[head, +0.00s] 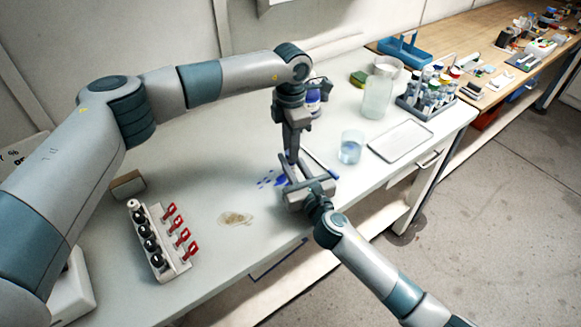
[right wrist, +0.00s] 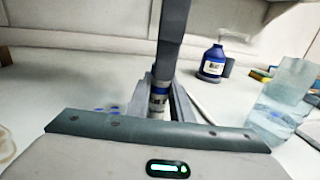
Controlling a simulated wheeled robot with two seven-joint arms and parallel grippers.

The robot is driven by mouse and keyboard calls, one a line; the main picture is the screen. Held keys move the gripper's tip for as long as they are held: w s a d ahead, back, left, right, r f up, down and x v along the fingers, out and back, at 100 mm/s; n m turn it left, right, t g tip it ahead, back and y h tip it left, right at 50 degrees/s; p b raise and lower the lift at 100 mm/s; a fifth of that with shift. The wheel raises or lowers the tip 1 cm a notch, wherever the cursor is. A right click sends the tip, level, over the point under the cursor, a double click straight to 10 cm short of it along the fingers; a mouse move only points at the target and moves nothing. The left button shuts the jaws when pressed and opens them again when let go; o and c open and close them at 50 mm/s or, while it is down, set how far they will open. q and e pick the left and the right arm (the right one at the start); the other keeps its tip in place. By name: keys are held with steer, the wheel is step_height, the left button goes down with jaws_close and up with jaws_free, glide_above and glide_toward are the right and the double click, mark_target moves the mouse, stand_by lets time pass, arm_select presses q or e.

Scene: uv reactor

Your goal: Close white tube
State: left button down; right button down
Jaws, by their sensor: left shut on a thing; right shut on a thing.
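The white tube (right wrist: 158,103) shows in the right wrist view, upright, with a label and a blue band near its top. My right gripper (right wrist: 160,112) is shut on it from the front. My left gripper (head: 291,158) points straight down from above, and its fingers (right wrist: 170,45) meet the top of the tube. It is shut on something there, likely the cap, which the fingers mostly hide. In the head view the two grippers (head: 306,184) meet over the table and hide the tube.
To the right are a beaker (head: 351,148), a metal tray (head: 400,141), a large jar (head: 377,97) and a tube rack (head: 428,95). A rack with black-capped vials and red clips (head: 160,243) is at left. Blue spots (head: 272,180) and a brown stain (head: 236,218) mark the table.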

arm_select(q)
steer(key=m, duration=0.5)
steer(key=shift+m, duration=0.4)
arm_select(e)
steer(key=shift+s+a, duration=0.1)
steer(key=shift+a, duration=0.05)
arm_select(q)
steer(key=m, duration=0.5)
steer(key=shift+m, duration=0.4)
steer(key=m, duration=0.5)
steer(key=shift+m, duration=0.4)
steer(key=m, duration=0.6)
steer(key=shift+m, duration=0.4)
steer(key=c, duration=1.4)
jaws_free()
steer(key=shift+c, duration=0.2)
step_height(320, 180, up, 12)
